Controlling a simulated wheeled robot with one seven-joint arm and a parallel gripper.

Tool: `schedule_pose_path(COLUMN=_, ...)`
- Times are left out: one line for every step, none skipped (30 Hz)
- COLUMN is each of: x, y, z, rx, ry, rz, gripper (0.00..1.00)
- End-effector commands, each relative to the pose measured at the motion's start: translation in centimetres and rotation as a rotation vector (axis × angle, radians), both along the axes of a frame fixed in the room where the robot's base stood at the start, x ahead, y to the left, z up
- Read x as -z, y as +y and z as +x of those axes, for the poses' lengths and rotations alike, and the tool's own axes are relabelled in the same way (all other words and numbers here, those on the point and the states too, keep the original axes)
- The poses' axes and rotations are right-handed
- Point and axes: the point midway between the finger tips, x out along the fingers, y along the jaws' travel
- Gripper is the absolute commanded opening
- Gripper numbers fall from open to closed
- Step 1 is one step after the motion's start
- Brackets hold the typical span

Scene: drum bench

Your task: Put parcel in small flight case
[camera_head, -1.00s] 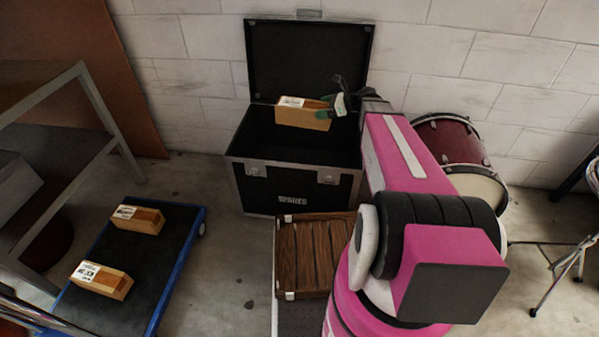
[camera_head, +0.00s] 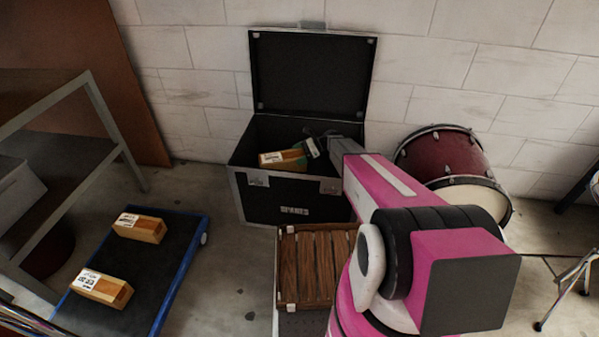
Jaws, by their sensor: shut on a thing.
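A wooden parcel with a white label (camera_head: 272,159) is in my gripper (camera_head: 302,155), inside the mouth of the small flight case. The jaws are shut on the parcel's right part. The black flight case (camera_head: 258,204) with metal edges stands open against the wall, its lid (camera_head: 312,75) raised. The parcel sits near the level of the front rim. The case floor is hidden, so I cannot tell whether the parcel touches it. Two more labelled wooden parcels, one farther back (camera_head: 139,228) and one nearer (camera_head: 102,289), lie on a blue-edged trolley.
The trolley (camera_head: 170,262) stands at the left beside a grey shelf rack (camera_head: 105,122). A slatted wooden crate (camera_head: 311,266) is in front of the case. A red drum (camera_head: 440,160) stands to the right. Bare floor lies between the trolley and crate.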

Motion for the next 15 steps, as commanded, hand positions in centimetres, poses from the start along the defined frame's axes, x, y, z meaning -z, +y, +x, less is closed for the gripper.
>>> schedule_pose_path(x=1.0, y=0.0, z=0.1, rx=0.001, ry=0.002, rz=0.002, gripper=0.53)
schedule_pose_path(x=1.6, y=0.0, z=0.1, rx=0.001, ry=0.003, rz=0.002, gripper=0.53)
schedule_pose_path(x=2.2, y=0.0, z=0.2, rx=0.001, ry=0.002, rz=0.003, gripper=0.53)
schedule_pose_path(x=2.6, y=0.0, z=0.2, rx=0.001, ry=0.002, rz=0.003, gripper=0.53)
schedule_pose_path(x=3.0, y=0.0, z=0.1, rx=0.0, ry=0.002, rz=0.003, gripper=0.53)
schedule_pose_path(x=3.4, y=0.0, z=0.1, rx=0.001, ry=0.001, rz=0.003, gripper=0.53)
schedule_pose_path(x=3.7, y=0.0, z=0.1, rx=0.001, ry=0.001, rz=0.002, gripper=0.53)
schedule_pose_path(x=3.8, y=0.0, z=0.1, rx=0.001, ry=0.001, rz=0.002, gripper=0.53)
schedule_pose_path(x=4.1, y=0.0, z=0.1, rx=0.001, ry=0.001, rz=0.002, gripper=0.53)
schedule_pose_path(x=4.3, y=0.0, z=0.1, rx=0.002, ry=0.002, rz=0.002, gripper=0.53)
schedule_pose_path(x=4.6, y=0.0, z=0.1, rx=0.002, ry=0.002, rz=0.002, gripper=0.53)
schedule_pose_path(x=5.0, y=0.0, z=0.1, rx=0.003, ry=0.001, rz=0.002, gripper=0.53)
schedule_pose_path(x=5.4, y=0.0, z=0.1, rx=0.003, ry=0.001, rz=0.002, gripper=0.53)
schedule_pose_path(x=5.8, y=0.0, z=0.2, rx=0.003, ry=0.001, rz=0.002, gripper=0.53)
schedule_pose_path(x=6.4, y=0.0, z=0.2, rx=0.003, ry=0.001, rz=0.002, gripper=0.53)
